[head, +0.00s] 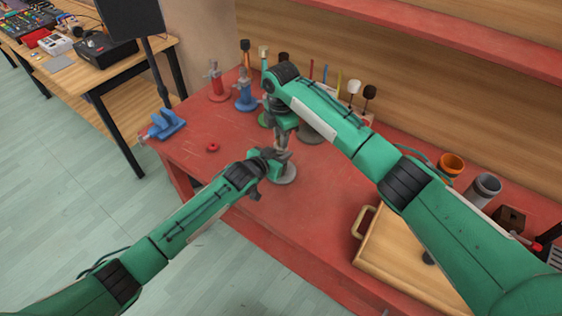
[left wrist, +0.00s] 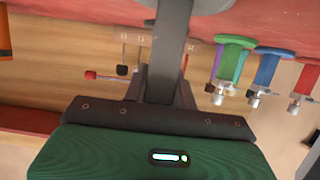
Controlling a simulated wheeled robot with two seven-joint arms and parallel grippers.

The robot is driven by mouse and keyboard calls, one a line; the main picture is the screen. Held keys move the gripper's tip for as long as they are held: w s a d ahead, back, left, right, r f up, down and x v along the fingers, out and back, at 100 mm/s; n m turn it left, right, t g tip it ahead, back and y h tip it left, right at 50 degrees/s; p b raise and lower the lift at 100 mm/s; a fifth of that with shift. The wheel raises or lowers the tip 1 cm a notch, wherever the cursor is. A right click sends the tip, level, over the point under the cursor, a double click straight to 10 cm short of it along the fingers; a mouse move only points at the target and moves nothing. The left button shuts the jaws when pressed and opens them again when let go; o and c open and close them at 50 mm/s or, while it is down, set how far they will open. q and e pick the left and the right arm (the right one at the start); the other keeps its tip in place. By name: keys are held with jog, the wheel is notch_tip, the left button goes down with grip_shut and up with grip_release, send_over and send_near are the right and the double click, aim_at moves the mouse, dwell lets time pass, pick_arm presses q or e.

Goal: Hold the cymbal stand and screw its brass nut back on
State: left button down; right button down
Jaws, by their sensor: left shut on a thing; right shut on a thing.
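The cymbal stand (head: 285,174) stands upright on the red table, its round grey base near the front edge. My left gripper (head: 281,156) is shut on its lower post, just above the base. In the left wrist view the grey post (left wrist: 172,45) runs between the dark fingers (left wrist: 165,95), with part of the base at the top edge. My right gripper (head: 283,132) points down from above at the upper part of the stand and is shut. The brass nut is not visible; the right gripper and arm hide the stand's top.
A red ring (head: 212,147) and a blue vise (head: 163,126) lie to the left. Red (head: 216,82) and blue (head: 245,92) stands are behind. Mallets (head: 354,87), an orange cup (head: 451,164), a grey cup (head: 484,188) and a wooden case (head: 405,265) are right. The front left table is mostly clear.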

jog(key=m, duration=0.8)
jog(key=shift+m, duration=0.3)
jog(key=m, duration=0.9)
jog(key=shift+a, duration=0.1)
jog(key=m, duration=1.2)
jog(key=shift+m, duration=0.4)
jog(key=m, duration=0.4)
jog(key=shift+f, duration=0.1)
